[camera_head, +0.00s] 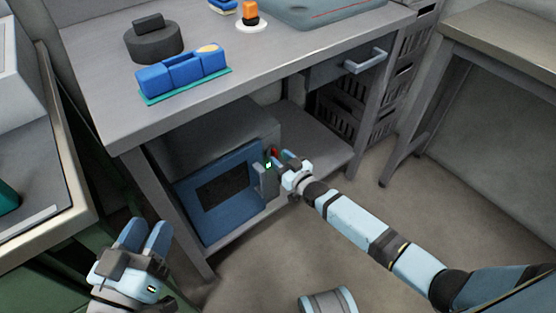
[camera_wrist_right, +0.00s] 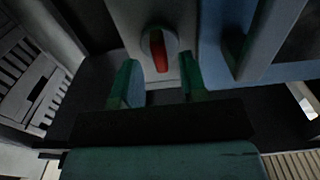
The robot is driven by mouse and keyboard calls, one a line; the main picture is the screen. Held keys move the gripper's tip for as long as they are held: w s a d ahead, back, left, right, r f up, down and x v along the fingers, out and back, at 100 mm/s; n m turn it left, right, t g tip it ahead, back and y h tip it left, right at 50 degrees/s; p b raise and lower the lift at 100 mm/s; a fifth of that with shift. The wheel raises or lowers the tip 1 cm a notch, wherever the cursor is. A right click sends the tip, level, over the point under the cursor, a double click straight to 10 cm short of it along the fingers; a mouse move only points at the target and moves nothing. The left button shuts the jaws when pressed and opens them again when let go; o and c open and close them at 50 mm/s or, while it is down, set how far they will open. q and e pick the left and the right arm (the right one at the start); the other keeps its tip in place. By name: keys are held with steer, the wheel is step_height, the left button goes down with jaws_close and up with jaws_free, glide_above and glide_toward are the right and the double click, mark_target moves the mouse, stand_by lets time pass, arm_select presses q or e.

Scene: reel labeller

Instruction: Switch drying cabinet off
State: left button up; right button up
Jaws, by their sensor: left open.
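The drying cabinet (camera_head: 216,194) is a grey box with a blue door and dark window, standing on the shelf under the workbench. A narrow panel right of the door carries a small lit green light (camera_head: 268,164) and a red switch (camera_head: 274,152). In the right wrist view the red switch (camera_wrist_right: 158,56) is a bar on a round dial, standing roughly upright in that picture. My right gripper (camera_head: 281,160) is at this panel, its fingers (camera_wrist_right: 158,86) apart with nothing between them, just short of the switch. Contact cannot be told. My left gripper (camera_head: 145,234) is open and empty at lower left.
The workbench top (camera_head: 105,75) overhangs the cabinet and holds a blue tool (camera_head: 182,74) and a dark round object (camera_head: 153,43). Dark crates (camera_head: 350,120) stand behind at right. Floor in front is mostly open.

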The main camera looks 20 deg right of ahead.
steer(key=shift+x, duration=0.8)
jaws_close()
